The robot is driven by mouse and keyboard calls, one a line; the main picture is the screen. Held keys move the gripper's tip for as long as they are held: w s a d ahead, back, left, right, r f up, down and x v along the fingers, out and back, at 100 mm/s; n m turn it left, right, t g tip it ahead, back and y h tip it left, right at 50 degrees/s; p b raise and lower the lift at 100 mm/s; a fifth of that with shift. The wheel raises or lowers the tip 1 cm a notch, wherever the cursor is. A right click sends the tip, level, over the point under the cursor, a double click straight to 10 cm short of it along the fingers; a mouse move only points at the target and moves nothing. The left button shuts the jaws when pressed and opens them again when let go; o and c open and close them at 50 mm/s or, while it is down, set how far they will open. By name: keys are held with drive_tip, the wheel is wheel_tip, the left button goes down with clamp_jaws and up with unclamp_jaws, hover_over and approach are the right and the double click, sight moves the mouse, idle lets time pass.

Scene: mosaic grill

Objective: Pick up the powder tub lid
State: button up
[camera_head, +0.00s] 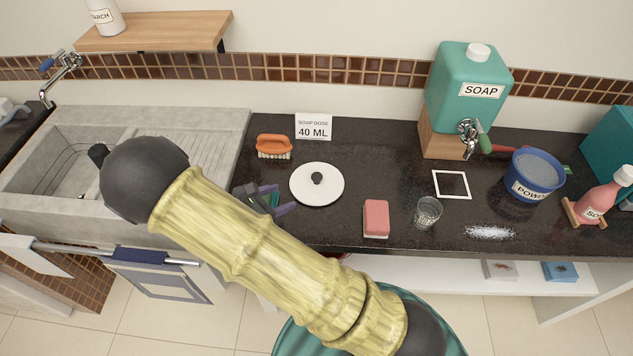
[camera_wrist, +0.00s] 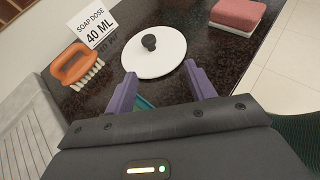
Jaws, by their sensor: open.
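The powder tub lid (camera_head: 317,188) is a flat white disc with a black knob, lying on the dark countertop left of the pink sponge. It also shows in the wrist view (camera_wrist: 160,60), just beyond the fingertips. In the head view my gripper (camera_head: 272,199) is just left of the lid, partly hidden by my arm. The blue powder tub (camera_head: 531,181) stands uncovered at the right of the counter, with pale powder inside.
An orange brush (camera_head: 274,147) and a soap dose card (camera_head: 314,127) stand behind the lid. A pink sponge (camera_head: 376,217) and a glass (camera_head: 428,212) are to its right. A teal soap dispenser (camera_head: 467,85) is at the back. A stone sink (camera_head: 215,130) is at left.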

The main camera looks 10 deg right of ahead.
sight(313, 178)
drive_tip(key=shift+w+a+n+t, duration=0.25)
drive_tip(key=shift+a+n+t, duration=0.15)
drive_tip(key=shift+a, duration=0.05)
drive_tip(key=p+x, duration=0.3)
drive_tip(key=x, duration=0.8)
drive_tip(key=shift+w+d, duration=0.15)
drive_tip(key=shift+d, duration=0.15)
drive_tip(key=shift+w+d+f, duration=0.15)
drive_tip(key=shift+d+f, duration=0.1)
drive_tip(key=p+x, duration=0.1)
drive_tip(key=x, duration=0.1)
drive_tip(key=p+x, duration=0.1)
drive_tip(key=x, duration=0.2)
drive_tip(key=shift+w+r+p, duration=0.15)
drive_tip(key=shift+w+p, duration=0.2)
drive_tip(key=shift+w, duration=0.05)
